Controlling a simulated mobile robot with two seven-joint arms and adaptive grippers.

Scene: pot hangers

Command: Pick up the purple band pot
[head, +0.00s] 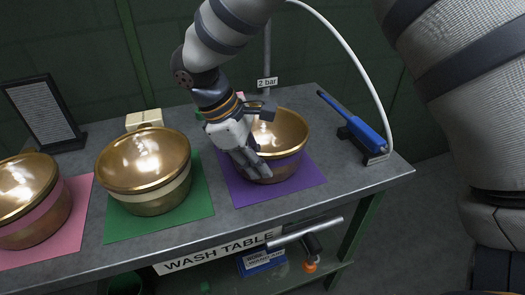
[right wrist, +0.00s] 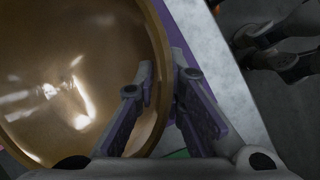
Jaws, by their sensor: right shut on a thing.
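The purple band pot (head: 285,142) is a brass bowl standing on the purple mat (head: 307,178) at the right of the table. My right gripper (head: 258,165) is at its front left side and shut on its rim. In the right wrist view, the pot (right wrist: 75,70) fills the left, and the fingers of the right gripper (right wrist: 163,95) lie on either side of its rim. The gripper hides part of the pot's band. My left gripper is not in view.
A cream band pot (head: 146,170) on a green mat (head: 203,205) and a pink band pot (head: 30,200) stand to the left. A blue-handled tool (head: 352,118) with a white hose lies to the right. Below the table edge is a shelf with a blue box (head: 262,262).

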